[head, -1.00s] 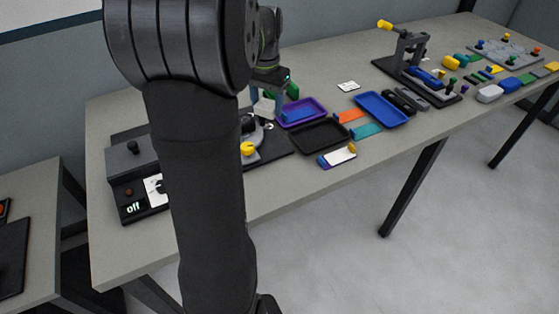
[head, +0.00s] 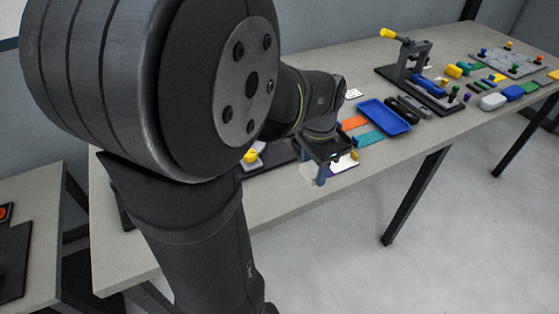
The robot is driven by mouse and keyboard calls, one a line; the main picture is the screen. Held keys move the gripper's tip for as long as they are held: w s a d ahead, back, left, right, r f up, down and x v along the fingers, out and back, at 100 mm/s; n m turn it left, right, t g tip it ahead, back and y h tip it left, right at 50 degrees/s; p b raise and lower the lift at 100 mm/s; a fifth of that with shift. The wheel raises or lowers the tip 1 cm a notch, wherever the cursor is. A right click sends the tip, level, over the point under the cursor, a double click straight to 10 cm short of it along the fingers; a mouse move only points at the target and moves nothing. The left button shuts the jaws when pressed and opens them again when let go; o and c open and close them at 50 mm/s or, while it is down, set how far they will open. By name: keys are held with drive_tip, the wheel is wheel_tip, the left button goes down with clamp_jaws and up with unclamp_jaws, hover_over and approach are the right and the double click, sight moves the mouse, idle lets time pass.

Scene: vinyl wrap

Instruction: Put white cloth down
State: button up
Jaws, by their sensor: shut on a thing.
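My gripper (head: 321,174) reaches down over the front part of the table, near its front edge. It is shut on the white cloth (head: 308,172), a small pale piece that shows beside the fingers. The cloth looks held above the table, but the exact gap cannot be told. My arm covers much of the left half of the table, and the trays behind the gripper are mostly hidden.
A blue and white piece (head: 345,165) with a yellow knob lies close right of the gripper. Orange (head: 354,123) and teal (head: 368,138) strips and a blue tray (head: 383,116) lie further right. A dark clamp stand (head: 414,62) rises behind. The table's front edge is near.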

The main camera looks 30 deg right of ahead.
hover_over(290, 183)
wheel_tip(290, 183, down, 4)
drive_tip(key=shift+f, duration=2.15)
drive_tip(key=shift+f, duration=0.2)
drive_tip(key=o, duration=1)
drive_tip(key=shift+r, duration=0.15)
wheel_tip(290, 183, up, 12)
drive_tip(key=shift+d, duration=0.1)
